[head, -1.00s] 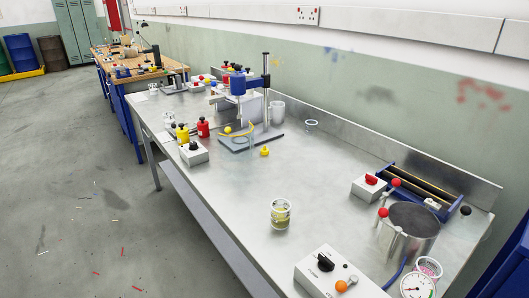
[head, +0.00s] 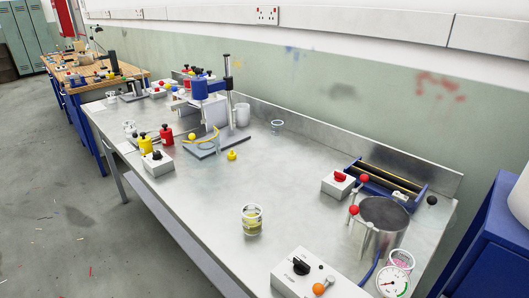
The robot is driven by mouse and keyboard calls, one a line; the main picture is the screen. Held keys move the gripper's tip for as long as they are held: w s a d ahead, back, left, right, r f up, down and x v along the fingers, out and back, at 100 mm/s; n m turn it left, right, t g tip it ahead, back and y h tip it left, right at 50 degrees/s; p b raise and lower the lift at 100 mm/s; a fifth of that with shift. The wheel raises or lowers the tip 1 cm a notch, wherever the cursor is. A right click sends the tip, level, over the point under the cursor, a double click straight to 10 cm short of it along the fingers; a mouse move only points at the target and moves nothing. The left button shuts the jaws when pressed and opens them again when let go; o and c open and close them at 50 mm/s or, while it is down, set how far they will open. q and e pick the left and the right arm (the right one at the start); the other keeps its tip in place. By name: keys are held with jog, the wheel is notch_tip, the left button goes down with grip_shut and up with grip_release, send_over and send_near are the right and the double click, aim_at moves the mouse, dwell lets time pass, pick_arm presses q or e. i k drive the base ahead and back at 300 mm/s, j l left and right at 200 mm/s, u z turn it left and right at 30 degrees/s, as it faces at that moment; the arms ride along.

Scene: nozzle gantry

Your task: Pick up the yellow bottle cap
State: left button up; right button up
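A small yellow cap (head: 232,155) with a narrow raised top sits upright on the metal bench (head: 205,200). It is just to the right of the front of the gantry's base plate (head: 202,148) and looks apart from it. The bench is bare around its front and right sides. Neither of my grippers is in view.
The blue-headed gantry (head: 207,86) stands behind the cap. A grey switch box (head: 157,163), red bottle (head: 167,135) and yellow bottle (head: 145,143) are to its left. A glass jar (head: 252,219) stands nearer; a metal cylinder (head: 382,225) and control box (head: 305,272) are at front right.

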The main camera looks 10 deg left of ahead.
aim_at(233, 154)
jog(key=i+j+z, duration=0.15)
jog(key=j+z, duration=0.15)
jog(key=j, duration=0.2)
jog(key=i+j+z, duration=0.25)
jog(key=j, duration=0.25)
jog(key=j+z, duration=0.3)
jog(key=j, duration=0.2)
jog(key=k, duration=0.05)
